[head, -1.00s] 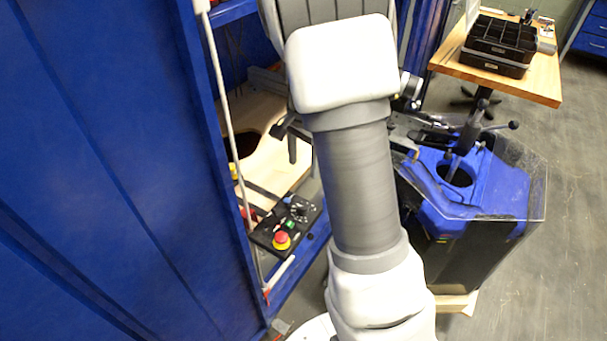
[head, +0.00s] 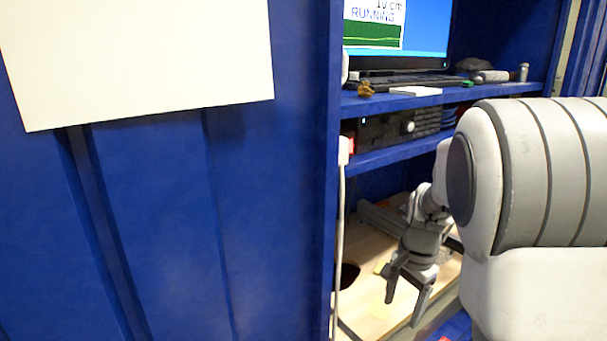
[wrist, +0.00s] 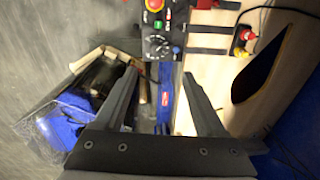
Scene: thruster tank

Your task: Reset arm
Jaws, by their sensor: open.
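My gripper (head: 408,287) hangs at the end of my arm at the lower right of the head view, in front of the wooden board (head: 375,255) of the blue cabinet. In the wrist view my gripper (wrist: 165,80) has its two fingers spread apart with nothing between them. Beyond the fingers lie a control panel (wrist: 160,47) with a red button and a blue strip. My arm's large grey and white links cover the right side of the head view.
The blue cabinet (head: 265,200) fills the left and middle, with a monitor (head: 420,35) and keyboard on its shelf. A white sheet (head: 140,60) hangs on its outside. A pale cable runs down the cabinet's front edge. The board has a dark hole (wrist: 262,75).

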